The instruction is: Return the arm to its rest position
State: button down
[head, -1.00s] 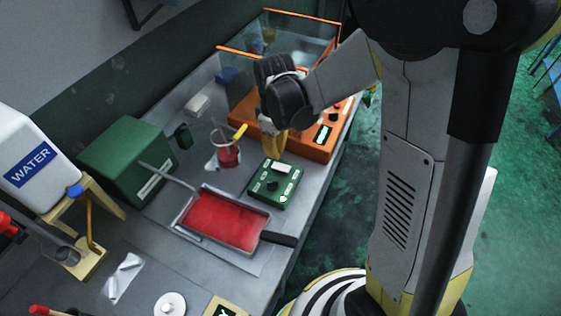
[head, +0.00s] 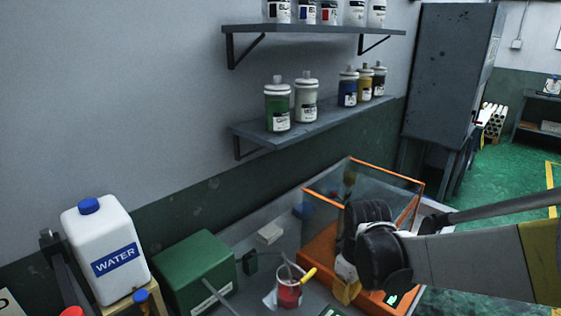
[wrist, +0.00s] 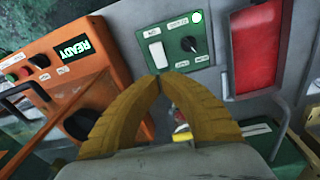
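My gripper (head: 347,290) hangs in front of the orange machine (head: 322,262) in the head view, with my arm reaching in from the right. In the wrist view the yellow ribbed fingers of my gripper (wrist: 160,82) curve together with their tips touching or almost touching. Nothing shows held between them. Beyond the tips lies a green control box (wrist: 180,45) with a white switch and a black knob. The gripper looks apart from the box, though the exact height is hard to tell.
The orange machine's panel (wrist: 85,70) reads READY. A red-filled tray (wrist: 255,48) lies beside the green box. A green box (head: 195,268) and water container (head: 105,245) stand farther left. Bottles line two wall shelves (head: 330,115).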

jog(key=s+d+r+m+t+b, duration=0.1)
jog(key=s+r+m+t, duration=0.5)
jog(key=s, duration=0.6)
jog(key=shift+d+r+m+b, duration=0.4)
jog(key=shift+r+m+b, duration=0.4)
jog(key=shift+r, duration=0.35)
